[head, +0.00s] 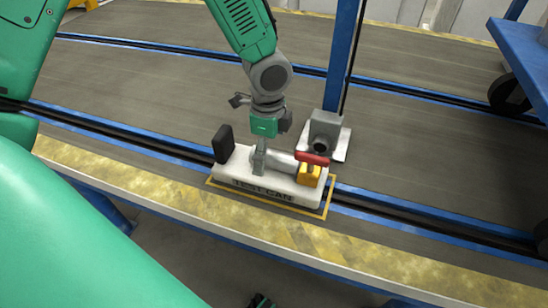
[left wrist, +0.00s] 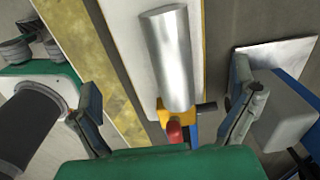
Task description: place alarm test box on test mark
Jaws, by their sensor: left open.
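The alarm test box (head: 240,179) is a white base lettered "TEST CAN", with a silver cylinder, a black upright piece at its left end and a yellow block with a red top at its right. It sits on the track inside the yellow-outlined test mark (head: 311,213); the outline shows along the front and right, the rest is largely hidden. My left gripper (head: 260,160) is over the box at the cylinder. In the left wrist view its fingers are spread, with the silver cylinder (left wrist: 172,62) between them and clear space either side.
A grey device on a plate (head: 325,131) stands just behind the box, beside a blue post (head: 342,60). A blue wheeled cart (head: 525,50) is at the right. The platform's worn yellow front edge (head: 180,196) runs close to the box. The belt at the left is clear.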

